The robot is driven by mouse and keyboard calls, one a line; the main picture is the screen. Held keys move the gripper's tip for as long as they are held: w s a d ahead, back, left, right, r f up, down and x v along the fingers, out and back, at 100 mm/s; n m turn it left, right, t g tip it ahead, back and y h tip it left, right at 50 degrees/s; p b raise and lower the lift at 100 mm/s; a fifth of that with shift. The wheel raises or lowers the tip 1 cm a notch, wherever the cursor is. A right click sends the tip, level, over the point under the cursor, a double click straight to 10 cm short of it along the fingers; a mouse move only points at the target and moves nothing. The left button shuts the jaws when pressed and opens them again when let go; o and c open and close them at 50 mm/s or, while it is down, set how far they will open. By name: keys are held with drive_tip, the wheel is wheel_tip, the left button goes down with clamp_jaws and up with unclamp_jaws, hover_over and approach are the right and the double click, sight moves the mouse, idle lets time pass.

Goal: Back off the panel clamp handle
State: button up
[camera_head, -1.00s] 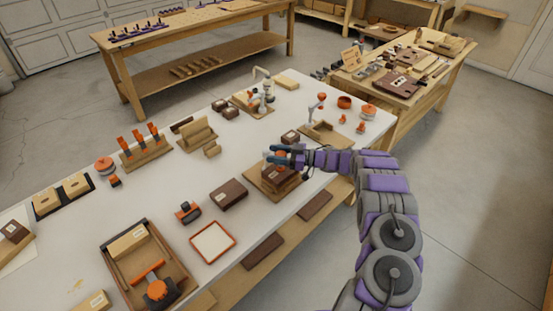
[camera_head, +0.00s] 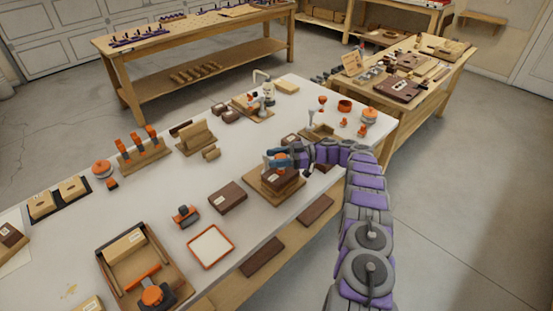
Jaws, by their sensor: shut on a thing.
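The panel clamp appears to be the dark brown block assembly (camera_head: 277,181) on a wooden base (camera_head: 262,190) near the front edge of the white bench. A small orange part, which looks like its handle (camera_head: 281,157), shows at the top of the block between the fingers. My gripper (camera_head: 278,160) reaches in from the right, just above the block, with its blue-grey fingers closed around this part. The fingers and wrist hide much of the handle, so its exact turn cannot be told.
A dark brown box (camera_head: 227,197) lies left of the clamp, and a white tray with an orange rim (camera_head: 211,246) stands nearer. A wooden holder (camera_head: 320,137) sits behind my wrist. The bench's front edge runs below the clamp. Some bare white top lies behind the clamp.

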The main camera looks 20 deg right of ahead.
drive_tip(key=shift+a+r+g, duration=0.1)
drive_tip(key=shift+r+g, duration=0.1)
drive_tip(key=shift+g, duration=0.1)
idle(0.4)
drive_tip(key=o, duration=1)
drive_tip(key=shift+a, duration=0.1)
drive_tip(key=shift+f, duration=0.1)
